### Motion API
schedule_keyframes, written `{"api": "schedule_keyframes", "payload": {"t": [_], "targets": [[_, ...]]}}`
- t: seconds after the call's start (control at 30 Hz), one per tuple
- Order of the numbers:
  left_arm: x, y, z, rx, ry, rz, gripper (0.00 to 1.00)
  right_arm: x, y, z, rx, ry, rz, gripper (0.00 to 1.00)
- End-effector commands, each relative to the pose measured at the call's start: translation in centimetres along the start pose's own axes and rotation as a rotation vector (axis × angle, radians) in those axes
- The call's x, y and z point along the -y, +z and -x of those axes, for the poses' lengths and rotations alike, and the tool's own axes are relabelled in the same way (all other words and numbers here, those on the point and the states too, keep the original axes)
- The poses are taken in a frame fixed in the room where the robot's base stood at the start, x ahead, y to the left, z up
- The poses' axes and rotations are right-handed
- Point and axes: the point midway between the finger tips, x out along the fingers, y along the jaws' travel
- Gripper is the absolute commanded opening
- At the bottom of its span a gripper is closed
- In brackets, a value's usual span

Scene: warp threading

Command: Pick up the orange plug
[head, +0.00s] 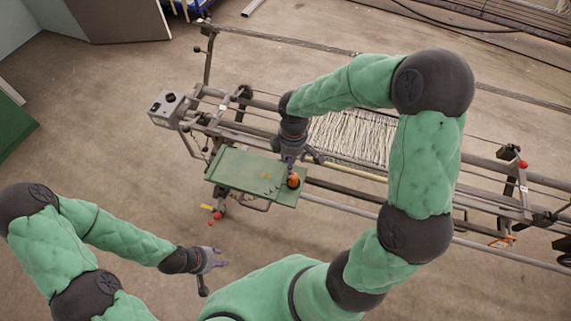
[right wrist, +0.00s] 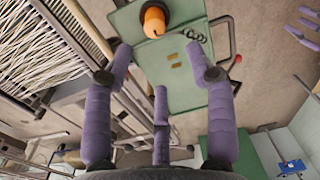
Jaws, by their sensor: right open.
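The orange plug (head: 293,181) stands near the right end of a green tray (head: 235,165) in the head view. In the right wrist view the plug (right wrist: 154,22) is at the top, beyond the fingertips and clear of them. My right gripper (head: 302,160) is just above the plug in the head view; its purple fingers (right wrist: 165,70) are spread open and empty in the right wrist view. My left gripper (head: 210,268) is open and empty, low over the floor side, away from the tray.
The tray sits against a metal loom frame (head: 345,185) with pale warp threads (head: 355,137) behind it. Small dark rings (right wrist: 194,35) and two tan pieces (right wrist: 174,60) lie on the tray. A grey box (head: 168,106) is at the frame's left end. Floor is clear at front left.

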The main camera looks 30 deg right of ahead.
Motion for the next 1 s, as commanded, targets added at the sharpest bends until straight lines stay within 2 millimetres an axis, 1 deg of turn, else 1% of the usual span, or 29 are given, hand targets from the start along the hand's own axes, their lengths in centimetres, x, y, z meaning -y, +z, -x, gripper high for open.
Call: {"api": "schedule_keyframes", "payload": {"t": [0.07, 0.3, 0.4, 0.63, 0.8, 0.9, 1.0], "targets": [[0.0, 0.1, -0.1, 0.002, 0.000, 0.000, 0.40, 0.0, 0.0, -0.4, 0.001, -0.001, 0.000, 0.56], [0.3, 0.1, -0.8, 0.003, 0.000, 0.000, 0.40, 0.1, 0.1, -3.9, 0.002, -0.002, 0.000, 0.56], [0.4, 0.1, -1.0, 0.003, 0.000, 0.000, 0.40, 0.0, 0.1, -5.0, 0.002, -0.002, -0.001, 0.56], [0.5, 0.1, -1.2, 0.002, 0.000, 0.000, 0.40, 0.1, 0.4, -6.4, 0.001, -0.001, -0.001, 0.56], [0.7, 0.0, -1.9, 0.002, 0.000, 0.000, 0.40, 0.2, 1.2, -8.8, 0.001, -0.004, -0.002, 0.56], [0.8, 0.0, -2.2, 0.002, 0.000, 0.000, 0.40, 0.1, 1.2, -10.0, 0.001, -0.002, 0.000, 0.56], [0.8, 0.0, -2.3, 0.002, 0.000, 0.000, 0.40, 0.1, 1.2, -10.7, 0.000, -0.001, 0.000, 0.56]]}}
